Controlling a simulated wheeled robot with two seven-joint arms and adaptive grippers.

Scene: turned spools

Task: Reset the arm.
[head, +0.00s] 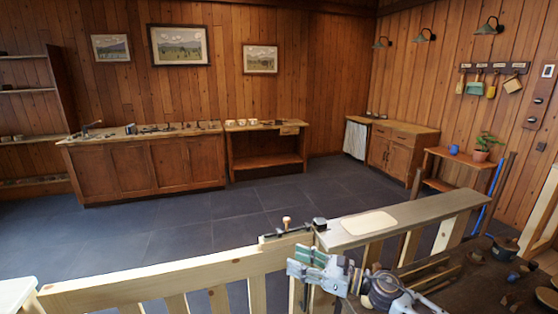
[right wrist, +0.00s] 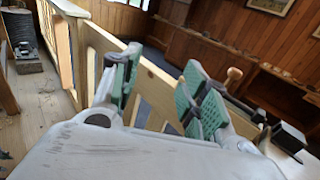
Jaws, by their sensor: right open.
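My right gripper (head: 306,262) is in the lower middle of the head view, just on the near side of a pale wooden railing (head: 180,268). In the right wrist view its green-padded fingers (right wrist: 160,88) stand apart with nothing between them. A small turned wooden piece with a round top (head: 287,222) stands upright at the railing's right end, beyond the gripper and apart from it. It also shows in the right wrist view (right wrist: 234,76), to the right of the fingers. My left gripper is in neither view.
Beside the railing's end, a dark block (head: 320,223) sits near a ledge (head: 420,217) bearing a pale board (head: 369,222). A cluttered dark surface (head: 470,285) lies at the lower right. Cabinets (head: 145,165) line the far wall, with open floor (head: 200,220) between.

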